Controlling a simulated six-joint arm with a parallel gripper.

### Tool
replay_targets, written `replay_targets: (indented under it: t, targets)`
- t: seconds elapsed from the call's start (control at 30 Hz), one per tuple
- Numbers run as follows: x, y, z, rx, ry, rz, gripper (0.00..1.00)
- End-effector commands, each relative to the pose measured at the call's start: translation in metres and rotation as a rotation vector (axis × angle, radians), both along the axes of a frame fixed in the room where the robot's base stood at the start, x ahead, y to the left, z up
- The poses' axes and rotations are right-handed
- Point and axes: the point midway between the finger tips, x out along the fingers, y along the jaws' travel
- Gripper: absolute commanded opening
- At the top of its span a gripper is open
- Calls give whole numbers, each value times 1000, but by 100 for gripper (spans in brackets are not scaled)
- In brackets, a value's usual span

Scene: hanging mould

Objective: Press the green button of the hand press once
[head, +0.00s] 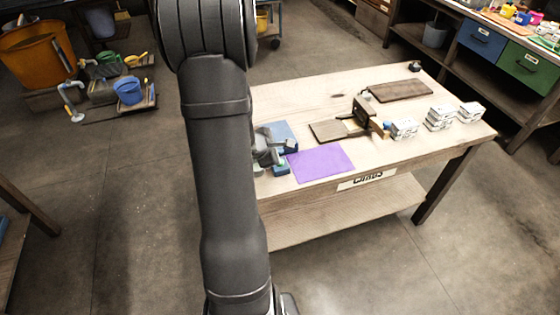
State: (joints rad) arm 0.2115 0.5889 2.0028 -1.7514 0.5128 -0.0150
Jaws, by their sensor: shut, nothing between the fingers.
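My dark arm crosses the left-centre of the head view and hides the left end of the wooden table (330,88). Beside its right edge, my grey gripper (267,150) shows in part, shut and empty, low over the table's left end. Blue parts show close around it: a flat blue surface (283,130) behind and a small blue block (281,170) in front. They may belong to the hand press, but I cannot tell. I cannot make out the green button; it may be hidden by my arm or gripper. Contact between gripper and press cannot be judged.
A purple mat (320,163) lies right of the gripper at the table's front. Further right are a brown board (327,131), an upright wooden piece (362,108), a dark flat board (401,91) and white stacks (440,118). An orange bucket (38,55) stands on the left.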

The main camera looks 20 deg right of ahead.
Motion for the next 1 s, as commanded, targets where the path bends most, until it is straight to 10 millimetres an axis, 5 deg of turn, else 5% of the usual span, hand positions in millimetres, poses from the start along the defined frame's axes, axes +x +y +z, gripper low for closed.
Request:
replay_targets:
  t: [0.27, 1.0]
  targets:
    - [0, 0, -19, 0, 1, 1, 0]
    - [0, 0, -20, 1, -1, 1, 0]
